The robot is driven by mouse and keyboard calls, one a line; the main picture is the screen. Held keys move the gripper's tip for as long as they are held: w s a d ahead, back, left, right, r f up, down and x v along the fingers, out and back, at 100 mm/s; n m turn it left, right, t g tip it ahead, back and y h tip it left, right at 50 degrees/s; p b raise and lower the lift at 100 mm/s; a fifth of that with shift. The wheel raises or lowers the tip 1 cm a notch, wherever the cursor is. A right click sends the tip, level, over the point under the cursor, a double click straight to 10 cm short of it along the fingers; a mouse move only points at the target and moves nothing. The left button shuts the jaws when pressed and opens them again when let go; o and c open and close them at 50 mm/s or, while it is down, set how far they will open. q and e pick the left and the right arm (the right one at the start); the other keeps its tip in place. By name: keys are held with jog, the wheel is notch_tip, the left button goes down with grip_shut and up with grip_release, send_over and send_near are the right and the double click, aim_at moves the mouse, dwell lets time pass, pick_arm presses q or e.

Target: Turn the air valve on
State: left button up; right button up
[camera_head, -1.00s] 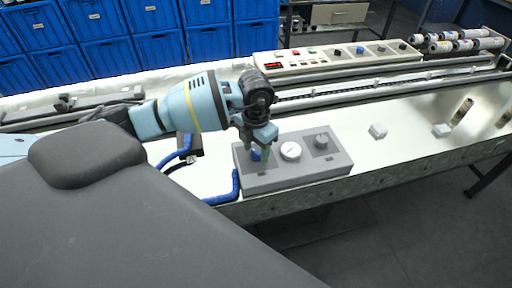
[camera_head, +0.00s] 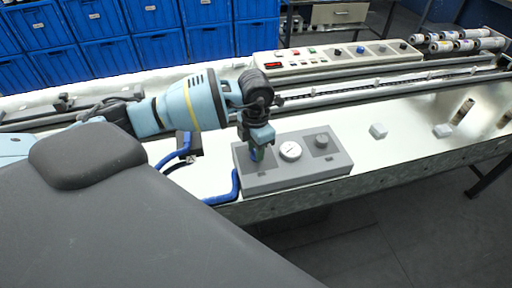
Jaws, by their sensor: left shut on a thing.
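The air valve is a blue knob (camera_head: 255,156) on the left part of a grey box (camera_head: 290,181) on the bench. My left gripper (camera_head: 256,154) comes down over the knob from above and is shut on it; its fingers hide most of the knob, so its turn angle cannot be read. A round white gauge (camera_head: 290,151) sits to the right of the knob on the box top, and a grey knob (camera_head: 321,141) sits further right. My right gripper is not in view.
Blue hoses (camera_head: 222,193) run to the box's left side. A control panel (camera_head: 335,57) with buttons and knobs stands behind a long rail. Blue bins stand at the back left.

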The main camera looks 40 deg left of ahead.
pick_arm(q)
jog(key=m+b, duration=0.1)
jog(key=m, duration=0.5)
jog(key=shift+m, duration=1.5)
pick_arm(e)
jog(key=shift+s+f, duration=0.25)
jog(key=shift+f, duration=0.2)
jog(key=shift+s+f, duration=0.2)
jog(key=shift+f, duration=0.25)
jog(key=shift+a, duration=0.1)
pick_arm(q)
jog(key=o, duration=0.9)
jog(key=shift+c, duration=0.2)
jog(key=shift+o, duration=0.6)
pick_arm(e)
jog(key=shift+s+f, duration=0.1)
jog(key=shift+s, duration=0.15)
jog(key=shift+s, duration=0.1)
